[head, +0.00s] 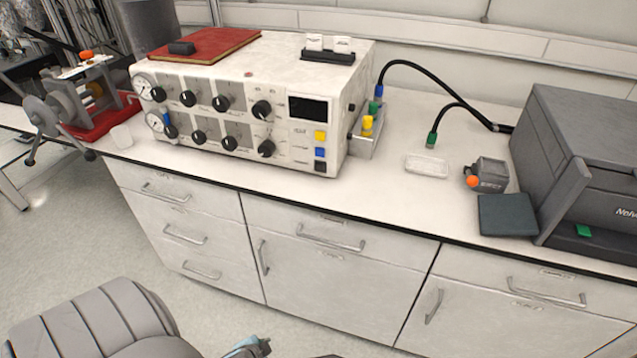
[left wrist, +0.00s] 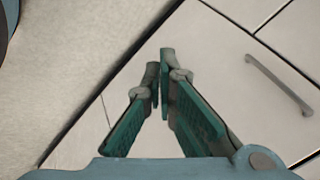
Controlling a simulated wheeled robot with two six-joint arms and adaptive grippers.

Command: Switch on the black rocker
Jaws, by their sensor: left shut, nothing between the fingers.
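The black rocker (head: 320,166) is a small dark square at the lower right of the front panel of the white control unit (head: 220,115). It sits below a blue button (head: 320,153) and a yellow button (head: 320,135). I cannot tell its position at this size. My left gripper (left wrist: 160,75) is shut and empty in the left wrist view, with pale cabinet fronts behind its fingers. A small teal part of it (head: 250,347) shows at the bottom edge of the head view, well below and apart from the rocker. My right gripper is not in view.
The white counter (head: 400,190) carries the unit, with black knobs and gauges. A grey machine (head: 585,170) stands at right, near a small grey device (head: 488,174). A grey chair (head: 95,320) stands at lower left. The space before the panel is clear.

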